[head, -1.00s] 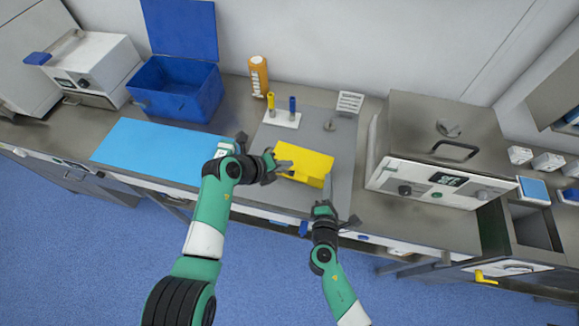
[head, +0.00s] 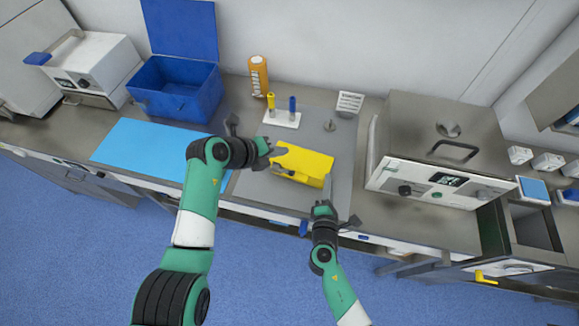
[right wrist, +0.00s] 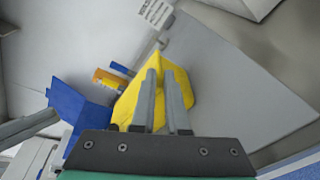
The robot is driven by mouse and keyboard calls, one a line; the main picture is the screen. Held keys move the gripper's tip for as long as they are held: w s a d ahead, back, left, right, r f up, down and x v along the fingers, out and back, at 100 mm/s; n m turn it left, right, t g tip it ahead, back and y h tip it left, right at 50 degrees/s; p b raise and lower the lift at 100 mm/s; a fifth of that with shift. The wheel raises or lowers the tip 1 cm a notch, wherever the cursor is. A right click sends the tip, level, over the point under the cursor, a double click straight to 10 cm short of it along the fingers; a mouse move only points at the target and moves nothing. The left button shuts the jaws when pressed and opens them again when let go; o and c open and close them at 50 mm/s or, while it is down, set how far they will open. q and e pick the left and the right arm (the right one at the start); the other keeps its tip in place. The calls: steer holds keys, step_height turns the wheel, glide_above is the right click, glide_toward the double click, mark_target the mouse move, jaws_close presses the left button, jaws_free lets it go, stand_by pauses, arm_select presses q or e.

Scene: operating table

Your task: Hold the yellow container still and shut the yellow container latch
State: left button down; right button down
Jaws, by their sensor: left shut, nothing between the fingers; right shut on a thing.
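The yellow container (head: 304,165) sits on the grey mat near the middle of the table, its lid appearing down. It also shows in the right wrist view (right wrist: 178,80). My right gripper (head: 327,191) is at the container's right front corner, shut on its edge; the right wrist view shows the fingers (right wrist: 165,90) over the yellow surface. My left gripper (head: 277,153) is shut and empty at the container's left end. I cannot tell whether it touches the container. The latch is too small to make out in these views.
A light blue mat (head: 150,150) lies to the left, with an open blue box (head: 178,95) behind it. A holder (head: 282,120) with a yellow and a blue tube and an orange bottle (head: 258,76) stand behind the container. A large lidded device (head: 440,150) stands to the right.

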steer(key=shift+s+d+f+g, duration=0.1)
steer(key=shift+s+f+g, duration=0.1)
steer(key=shift+f, duration=0.25)
steer(key=shift+s+f+g, duration=0.1)
steer(key=shift+s+f, duration=0.05)
steer(key=shift+f, duration=0.3)
steer(key=c, duration=0.9)
jaws_free()
steer(key=shift+s, duration=0.15)
steer(key=shift+o, duration=0.3)
steer(key=shift+r, duration=0.1)
